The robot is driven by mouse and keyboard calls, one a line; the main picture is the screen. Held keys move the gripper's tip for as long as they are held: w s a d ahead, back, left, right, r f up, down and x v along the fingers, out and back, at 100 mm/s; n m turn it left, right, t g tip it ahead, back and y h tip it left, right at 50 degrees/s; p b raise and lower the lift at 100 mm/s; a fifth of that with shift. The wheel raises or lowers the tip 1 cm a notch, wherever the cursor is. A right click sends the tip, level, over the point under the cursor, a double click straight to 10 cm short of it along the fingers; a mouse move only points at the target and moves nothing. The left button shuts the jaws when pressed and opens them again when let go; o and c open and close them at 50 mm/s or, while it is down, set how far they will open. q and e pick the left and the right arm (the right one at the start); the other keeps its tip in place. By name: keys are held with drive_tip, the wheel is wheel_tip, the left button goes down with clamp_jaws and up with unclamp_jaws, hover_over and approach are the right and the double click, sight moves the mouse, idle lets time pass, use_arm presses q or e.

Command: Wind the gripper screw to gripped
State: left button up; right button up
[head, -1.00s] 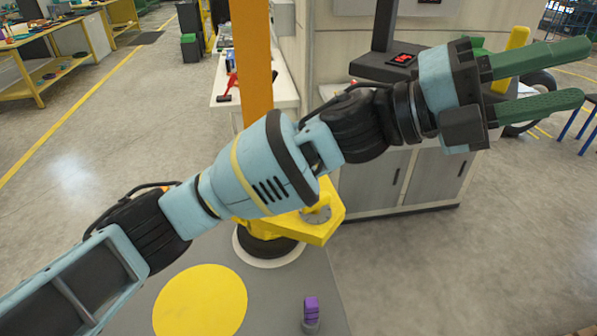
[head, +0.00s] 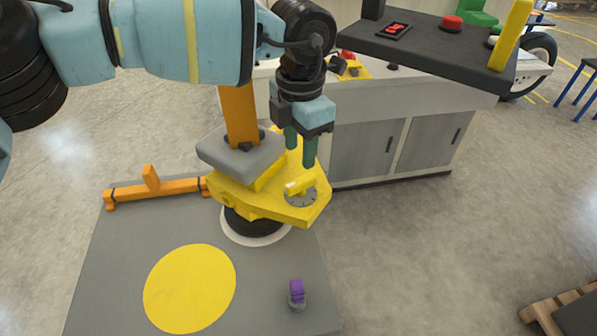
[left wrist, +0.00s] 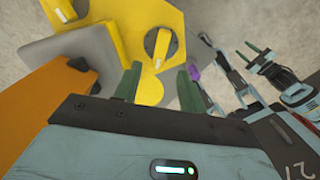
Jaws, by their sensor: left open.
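The gripper screw appears to be the yellow bar handle (head: 299,186) on a grey round dial, set in the top of a yellow machine (head: 262,190). In the left wrist view the dial and handle (left wrist: 161,48) lie ahead of the fingers. My left gripper (head: 300,150) points down above the dial, open and empty, its green fingers apart from the handle. Its fingers also show in the left wrist view (left wrist: 159,86). My right gripper (left wrist: 259,52) shows small at the right of the left wrist view, its green fingertips apart.
A grey cabinet (head: 365,150) with a dark control panel (head: 430,48) stands behind right. A purple knob (head: 297,290) sits on the grey base plate (head: 120,270).

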sight(300, 180)
use_arm(q)
drive_tip(key=shift+f, duration=3.85)
clamp_jaws()
